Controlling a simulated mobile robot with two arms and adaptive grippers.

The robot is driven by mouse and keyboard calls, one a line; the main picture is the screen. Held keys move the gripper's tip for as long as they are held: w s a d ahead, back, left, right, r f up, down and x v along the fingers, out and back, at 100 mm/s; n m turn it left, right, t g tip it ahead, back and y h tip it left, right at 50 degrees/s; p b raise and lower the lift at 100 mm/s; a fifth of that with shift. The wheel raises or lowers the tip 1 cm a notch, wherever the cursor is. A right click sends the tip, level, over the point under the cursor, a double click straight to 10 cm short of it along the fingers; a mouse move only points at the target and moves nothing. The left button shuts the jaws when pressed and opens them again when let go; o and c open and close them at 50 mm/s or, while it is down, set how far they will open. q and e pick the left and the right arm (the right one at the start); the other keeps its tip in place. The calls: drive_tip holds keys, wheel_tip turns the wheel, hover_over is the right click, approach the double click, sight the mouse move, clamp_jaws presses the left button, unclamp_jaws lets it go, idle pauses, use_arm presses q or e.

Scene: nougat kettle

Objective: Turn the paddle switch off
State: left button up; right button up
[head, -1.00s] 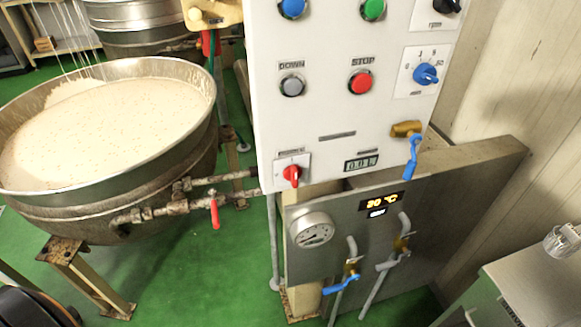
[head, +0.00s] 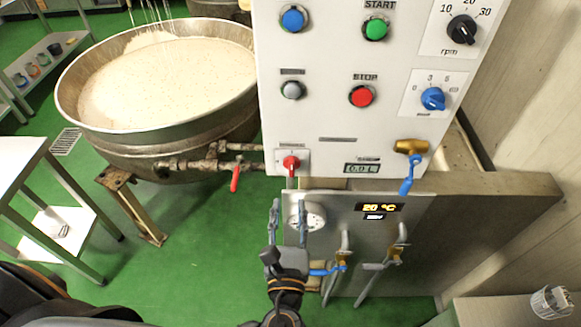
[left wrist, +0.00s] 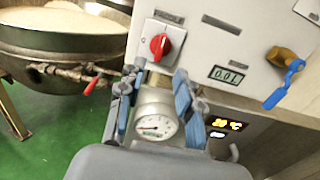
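A red rotary switch (head: 291,162) on a small white plate sits at the lower left of the white control panel (head: 325,107). Its label is too small to read. It also shows in the left wrist view (left wrist: 160,45), its grip roughly upright. My left gripper (head: 289,206) is open and empty just below the switch, fingers pointing up toward the panel. In the left wrist view my left gripper (left wrist: 156,76) has its two blue-grey fingers apart, with the switch above and between their tips, not touched. My right gripper is not in view.
Blue (head: 293,19), green (head: 376,27), grey (head: 292,90) and red (head: 361,96) buttons sit on the panel. A blue-handled valve (head: 408,172) juts out at its lower right. A round gauge (left wrist: 155,127) lies below the switch. A large kettle (head: 160,125) stands left.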

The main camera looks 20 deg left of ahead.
sight(292, 170)
use_arm(q)
drive_tip(key=p+x, duration=0.2)
drive_tip(key=x, duration=0.7)
drive_tip(key=shift+w, duration=0.45)
drive_tip(key=shift+w+a+f, duration=0.1)
drive_tip(key=shift+w, duration=0.45)
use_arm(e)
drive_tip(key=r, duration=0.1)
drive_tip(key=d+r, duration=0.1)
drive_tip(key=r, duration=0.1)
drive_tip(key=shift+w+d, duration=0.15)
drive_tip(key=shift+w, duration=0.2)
use_arm(q)
clamp_jaws()
